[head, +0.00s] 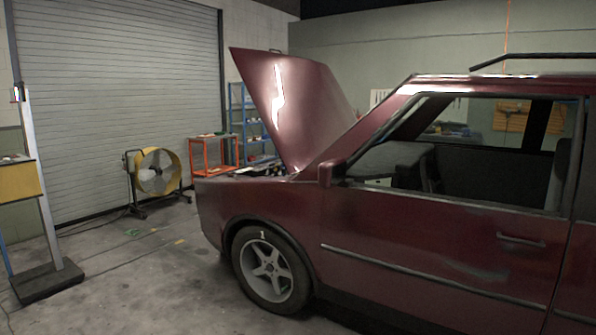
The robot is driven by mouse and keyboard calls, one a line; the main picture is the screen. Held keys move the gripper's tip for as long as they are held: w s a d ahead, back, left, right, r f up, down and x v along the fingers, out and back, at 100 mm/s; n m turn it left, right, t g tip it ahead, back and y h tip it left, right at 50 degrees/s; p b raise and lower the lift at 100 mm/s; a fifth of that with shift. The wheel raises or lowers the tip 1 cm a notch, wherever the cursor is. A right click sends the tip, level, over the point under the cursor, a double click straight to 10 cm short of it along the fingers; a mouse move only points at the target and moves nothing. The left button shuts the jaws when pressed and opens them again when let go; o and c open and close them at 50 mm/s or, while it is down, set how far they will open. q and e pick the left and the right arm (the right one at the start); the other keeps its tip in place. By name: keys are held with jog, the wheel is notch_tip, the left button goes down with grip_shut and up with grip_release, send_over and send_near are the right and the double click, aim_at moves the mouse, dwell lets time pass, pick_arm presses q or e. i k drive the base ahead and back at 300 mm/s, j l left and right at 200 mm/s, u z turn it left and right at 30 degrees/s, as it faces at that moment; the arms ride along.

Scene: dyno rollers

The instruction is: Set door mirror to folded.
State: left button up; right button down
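The door mirror (325,174) is a small dark red housing on the near side of a dark red car, at the front lower corner of the front door window. It appears to stick out from the door; its exact fold angle is hard to tell at this size. The front door (430,240) is shut, with a dark handle (521,240) at its rear. Neither of my grippers is in the head view.
The car's hood (290,100) is raised. A yellow fan (158,172) stands by the roller shutter (120,80). A post on a dark base (48,283) stands at the left. The concrete floor (130,280) left of the front wheel (268,270) is mostly clear.

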aim_at(332, 173)
jog(key=i+j, duration=0.2)
jog(key=i, duration=0.3)
jog(key=i+j, duration=0.25)
jog(key=i, duration=0.25)
jog(key=i+j, duration=0.2)
jog(key=i, duration=0.25)
jog(key=i+j, duration=0.25)
jog(key=i, duration=0.25)
